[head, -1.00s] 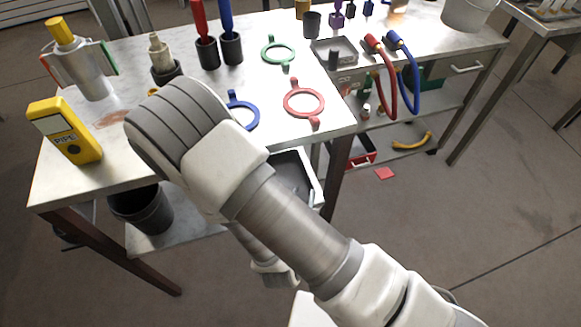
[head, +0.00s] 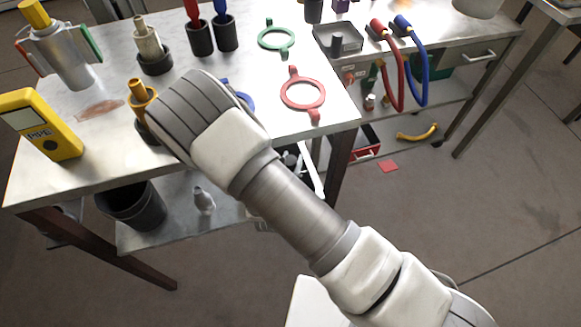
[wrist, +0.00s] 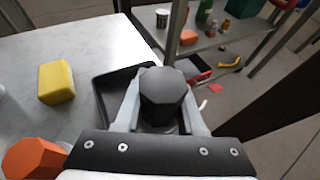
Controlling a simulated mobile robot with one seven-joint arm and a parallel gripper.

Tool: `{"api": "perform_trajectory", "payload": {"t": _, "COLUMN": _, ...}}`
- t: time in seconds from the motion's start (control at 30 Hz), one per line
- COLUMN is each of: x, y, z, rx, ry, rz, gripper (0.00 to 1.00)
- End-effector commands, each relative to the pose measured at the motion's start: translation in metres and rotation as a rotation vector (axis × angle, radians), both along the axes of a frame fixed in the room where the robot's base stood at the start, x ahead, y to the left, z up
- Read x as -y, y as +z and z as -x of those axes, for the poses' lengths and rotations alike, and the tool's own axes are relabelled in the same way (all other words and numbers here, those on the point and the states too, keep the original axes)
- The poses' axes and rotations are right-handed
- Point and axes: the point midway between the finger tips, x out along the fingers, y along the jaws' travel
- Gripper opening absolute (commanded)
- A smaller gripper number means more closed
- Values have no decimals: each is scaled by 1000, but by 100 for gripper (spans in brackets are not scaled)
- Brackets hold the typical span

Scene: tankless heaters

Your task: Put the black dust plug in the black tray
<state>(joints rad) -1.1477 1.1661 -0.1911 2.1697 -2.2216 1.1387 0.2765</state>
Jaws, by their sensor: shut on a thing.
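The black dust plug (wrist: 163,88), a dark piece with a hexagonal top, is between the two pale fingers of my gripper (wrist: 161,103) in the wrist view. The fingers are shut on it. The black tray (wrist: 103,87) shows behind and left of the plug in the wrist view, its left rim and part of its floor bare. The plug overlaps the tray in this view; I cannot tell how high it is above the floor. The plug and fingers hide the tray's right part. In the head view my arm hides my gripper and the plug.
A yellow block (wrist: 56,82) and an orange hexagonal piece (wrist: 33,158) are left of the tray. A red tray (wrist: 196,72) is beyond it.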

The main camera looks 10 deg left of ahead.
Motion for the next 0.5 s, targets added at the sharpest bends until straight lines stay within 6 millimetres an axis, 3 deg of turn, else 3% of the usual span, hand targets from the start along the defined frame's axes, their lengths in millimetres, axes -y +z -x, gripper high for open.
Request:
{"api": "perform_trajectory", "payload": {"t": 0.23, "x": -8, "y": -14, "z": -13, "rx": 0, "ry": 0, "rz": 1, "gripper": 0}}
{"api": "perform_trajectory", "payload": {"t": 0.5, "x": -7, "y": -50, "z": -13, "rx": 0, "ry": 0, "rz": 0, "gripper": 0}}
